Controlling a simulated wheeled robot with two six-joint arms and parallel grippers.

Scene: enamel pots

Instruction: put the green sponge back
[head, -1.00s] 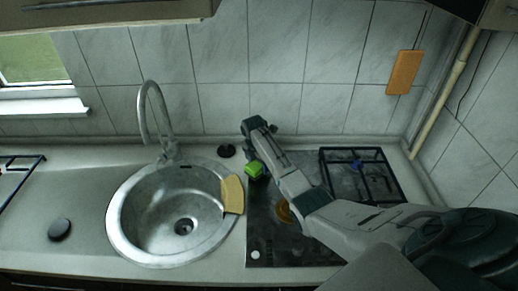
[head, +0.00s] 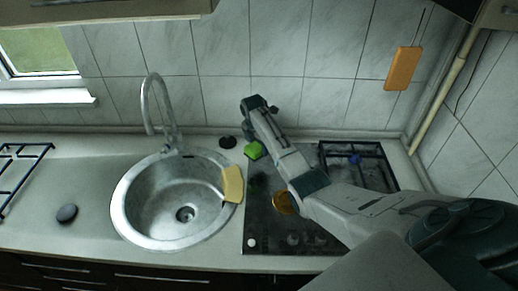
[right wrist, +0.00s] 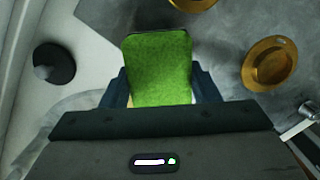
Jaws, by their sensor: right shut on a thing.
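The green sponge (head: 253,150) is a bright green block, seen over the back left of the dark cooktop. My right gripper (head: 256,142) is shut on it; the arm comes in from the right. In the right wrist view the green sponge (right wrist: 158,68) sits between the two dark fingers of the right gripper (right wrist: 160,90), its broad face toward the camera. I cannot tell its exact height above the surface. My left gripper is not in view.
A round steel sink (head: 135,225) with a tall tap (head: 150,105) is at left. A yellow sponge-like piece (head: 232,184) lies on its right rim. A black round object (head: 228,141) is behind. A brass burner part (head: 283,202) and black grate (head: 380,180) are on the cooktop.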

